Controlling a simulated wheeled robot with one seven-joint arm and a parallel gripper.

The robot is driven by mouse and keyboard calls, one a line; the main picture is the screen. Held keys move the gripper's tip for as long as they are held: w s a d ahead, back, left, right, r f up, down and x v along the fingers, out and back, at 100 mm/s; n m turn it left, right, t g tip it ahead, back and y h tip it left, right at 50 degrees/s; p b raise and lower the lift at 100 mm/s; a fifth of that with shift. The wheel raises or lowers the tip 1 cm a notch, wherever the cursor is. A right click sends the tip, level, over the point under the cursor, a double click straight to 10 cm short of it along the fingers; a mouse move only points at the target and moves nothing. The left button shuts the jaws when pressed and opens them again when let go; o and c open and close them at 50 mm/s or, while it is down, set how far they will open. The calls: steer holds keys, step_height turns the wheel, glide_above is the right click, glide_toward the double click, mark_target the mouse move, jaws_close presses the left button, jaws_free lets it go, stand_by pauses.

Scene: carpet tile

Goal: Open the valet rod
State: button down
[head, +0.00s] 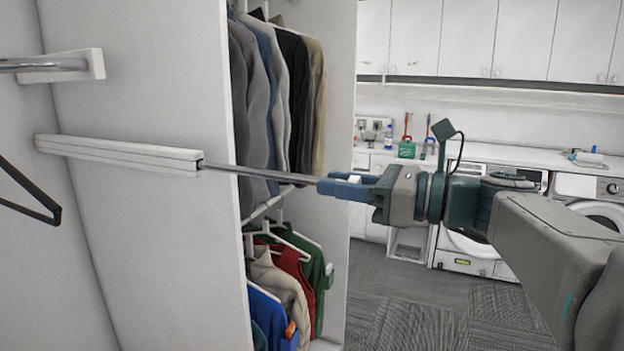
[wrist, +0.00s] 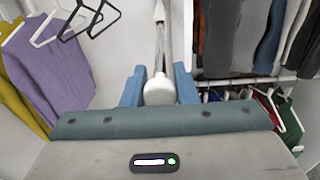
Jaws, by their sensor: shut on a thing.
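The valet rod is a thin metal rod (head: 262,174) pulled out of a white housing (head: 120,152) on the wardrobe's side panel. A long part of it shows between the housing and my gripper (head: 345,186). The rod's white end knob (wrist: 159,92) sits between the two blue fingers in the wrist view. My gripper is shut on this knob. In the head view the fingers cover most of the knob.
Jackets (head: 285,95) and lower garments (head: 285,275) hang in the wardrobe behind the rod. A fixed rail (head: 45,65) and a black hanger (head: 30,192) are at the left. Washing machines (head: 468,250) stand behind my arm. Carpet (head: 410,320) is clear.

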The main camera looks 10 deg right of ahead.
steer(key=c, duration=1.1)
jaws_free()
steer(key=shift+d, duration=0.1)
steer(key=shift+c, duration=0.2)
steer(key=b+v, duration=0.2)
steer(key=v, duration=1.1)
steer(key=shift+s+d, duration=0.25)
steer(key=shift+d, duration=0.05)
